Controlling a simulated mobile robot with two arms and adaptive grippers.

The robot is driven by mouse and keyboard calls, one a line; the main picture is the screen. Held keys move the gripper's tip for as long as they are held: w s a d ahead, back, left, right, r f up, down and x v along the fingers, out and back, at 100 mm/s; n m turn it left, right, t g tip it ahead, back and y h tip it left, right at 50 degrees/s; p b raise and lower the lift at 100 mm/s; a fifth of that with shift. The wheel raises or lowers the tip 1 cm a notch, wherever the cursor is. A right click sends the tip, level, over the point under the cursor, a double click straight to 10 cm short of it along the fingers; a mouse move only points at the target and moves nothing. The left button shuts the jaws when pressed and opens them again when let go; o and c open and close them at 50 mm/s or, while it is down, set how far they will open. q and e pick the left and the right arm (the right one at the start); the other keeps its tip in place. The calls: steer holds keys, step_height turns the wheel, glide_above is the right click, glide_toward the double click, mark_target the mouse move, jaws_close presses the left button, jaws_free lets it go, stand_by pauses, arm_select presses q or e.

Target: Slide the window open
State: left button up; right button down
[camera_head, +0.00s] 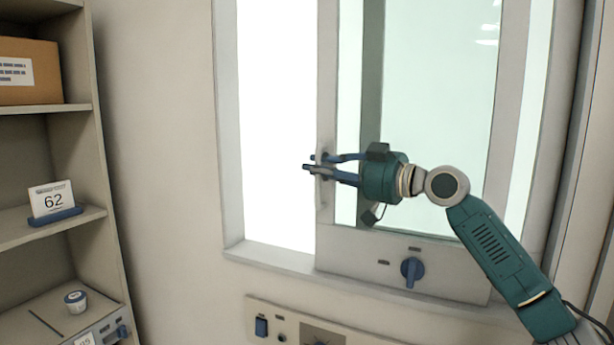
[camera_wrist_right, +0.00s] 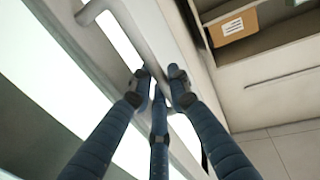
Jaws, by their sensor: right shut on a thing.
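The window's sliding sash (camera_head: 326,90) has a pale grey frame around greenish glass and stands in the right part of the window frame (camera_head: 228,140). A bright white area (camera_head: 278,120) fills the left part; I cannot tell whether glass covers it. A grey upright handle (camera_head: 322,188) is on the sash's left edge. My right gripper (camera_head: 312,163) is shut on this handle, its blue fingers pointing left. In the right wrist view the handle (camera_wrist_right: 140,35) runs to the blue fingertips (camera_wrist_right: 156,80), which partly hide it. My left gripper is not in view.
A blue knob (camera_head: 412,270) is on the sash's lower panel, below my right wrist. A control panel (camera_head: 290,315) is on the wall below the sill. At the left, shelves hold a cardboard box (camera_head: 28,72), a "62" card (camera_head: 52,202) and a small jar (camera_head: 76,301).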

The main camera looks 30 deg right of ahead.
steer(key=shift+s+d+f, duration=0.1)
steer(key=shift+s+d, duration=0.3)
steer(key=shift+s, duration=0.05)
steer(key=c, duration=1.7)
jaws_free()
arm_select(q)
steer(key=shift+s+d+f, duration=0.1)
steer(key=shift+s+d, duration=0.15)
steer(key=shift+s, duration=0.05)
arm_select(e)
steer(key=shift+w+a, duration=0.1)
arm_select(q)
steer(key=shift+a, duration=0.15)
arm_select(e)
steer(key=v, duration=1.2)
